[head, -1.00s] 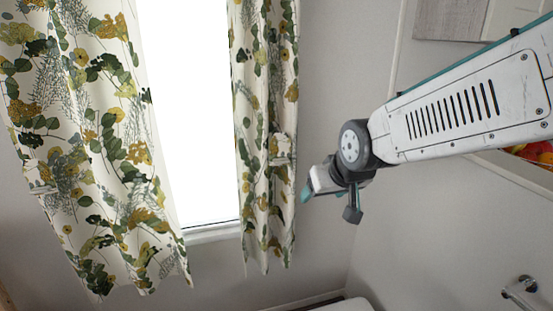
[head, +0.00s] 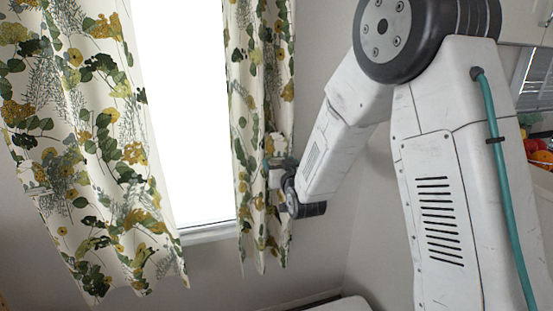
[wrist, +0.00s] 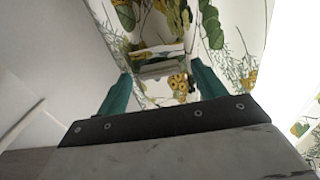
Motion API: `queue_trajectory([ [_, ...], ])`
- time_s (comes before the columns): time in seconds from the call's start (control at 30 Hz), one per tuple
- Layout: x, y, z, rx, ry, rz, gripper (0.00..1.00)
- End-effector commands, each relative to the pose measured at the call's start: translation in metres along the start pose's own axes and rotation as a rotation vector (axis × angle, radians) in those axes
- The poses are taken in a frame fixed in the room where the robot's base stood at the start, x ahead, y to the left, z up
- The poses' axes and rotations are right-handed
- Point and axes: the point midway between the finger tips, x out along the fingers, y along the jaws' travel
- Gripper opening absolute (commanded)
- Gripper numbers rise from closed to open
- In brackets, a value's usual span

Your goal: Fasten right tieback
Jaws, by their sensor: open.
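The right curtain (head: 246,60), white with green and yellow leaves, hangs beside the bright window. Its right tieback (head: 277,142) is a pale band at the curtain's outer edge, partly hidden by my wrist in the head view. In the wrist view the pale tieback (wrist: 158,53) crosses the curtain, with a small greyish tab below it. My gripper (wrist: 161,72) is open, its teal fingers on either side of the tab's lower area. I cannot tell whether they touch it. In the head view my gripper (head: 273,172) is at the curtain, its fingers mostly hidden.
The left curtain (head: 95,150) hangs left of the window (head: 180,110), with its own pale tieback (head: 38,190). A plain grey wall (head: 325,250) lies right of the right curtain. Colourful fruit (head: 540,150) shows at the far right.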

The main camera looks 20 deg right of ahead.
Motion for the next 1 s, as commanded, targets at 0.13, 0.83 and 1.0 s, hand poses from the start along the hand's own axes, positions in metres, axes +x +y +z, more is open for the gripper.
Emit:
queue_trajectory([
  [0.13,0.024,0.0,0.0,0.0,0.0,0.0,0.69],
  [0.83,0.043,0.0,0.0,0.0,-0.002,-0.001,0.11],
  [1.0,0.044,-0.005,0.0,0.007,-0.001,-0.006,0.09],
])
